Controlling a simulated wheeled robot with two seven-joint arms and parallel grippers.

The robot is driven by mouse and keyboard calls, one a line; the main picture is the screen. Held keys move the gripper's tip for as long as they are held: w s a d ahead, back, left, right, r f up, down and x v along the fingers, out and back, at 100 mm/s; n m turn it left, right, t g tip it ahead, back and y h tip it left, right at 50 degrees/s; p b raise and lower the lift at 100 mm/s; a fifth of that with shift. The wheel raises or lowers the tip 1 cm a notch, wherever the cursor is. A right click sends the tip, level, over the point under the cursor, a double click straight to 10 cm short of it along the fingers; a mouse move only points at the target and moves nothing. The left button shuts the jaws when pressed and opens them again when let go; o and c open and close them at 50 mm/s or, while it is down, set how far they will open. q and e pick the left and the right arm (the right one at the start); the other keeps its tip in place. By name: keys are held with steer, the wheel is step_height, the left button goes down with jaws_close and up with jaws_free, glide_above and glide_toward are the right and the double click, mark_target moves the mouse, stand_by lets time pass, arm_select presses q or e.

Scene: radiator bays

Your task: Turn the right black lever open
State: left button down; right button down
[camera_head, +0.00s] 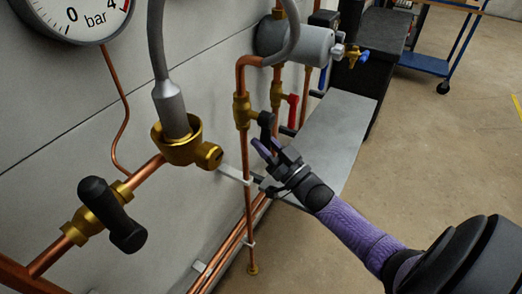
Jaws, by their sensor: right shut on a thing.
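The right black lever (266,124) sits on a brass valve (242,110) on a vertical copper pipe. It sticks out to the right of the valve and its lower end points down. My right gripper (270,147) reaches in from the lower right and is shut on the lower end of this lever, partly hiding it. A second, larger black lever (112,214) is on a brass valve at the lower left, with nothing touching it. My left gripper is not in view.
A red lever (293,110) stands just behind the gripped one. A grey shelf (338,140) lies behind and right of the gripper. A grey cylinder (295,42), a brass fitting with a hose (182,142) and a pressure gauge (82,12) are near the wall.

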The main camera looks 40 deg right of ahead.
steer(key=shift+w+d+f+n+y, duration=0.1)
steer(key=shift+d+n+y, duration=0.1)
steer(key=shift+n+y, duration=0.25)
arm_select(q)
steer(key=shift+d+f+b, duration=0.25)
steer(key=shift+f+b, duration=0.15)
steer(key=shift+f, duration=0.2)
arm_select(e)
steer(key=shift+n, duration=0.35)
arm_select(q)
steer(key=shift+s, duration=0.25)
arm_select(e)
steer(key=shift+d, duration=0.1)
steer(key=shift+c, duration=2)
jaws_free()
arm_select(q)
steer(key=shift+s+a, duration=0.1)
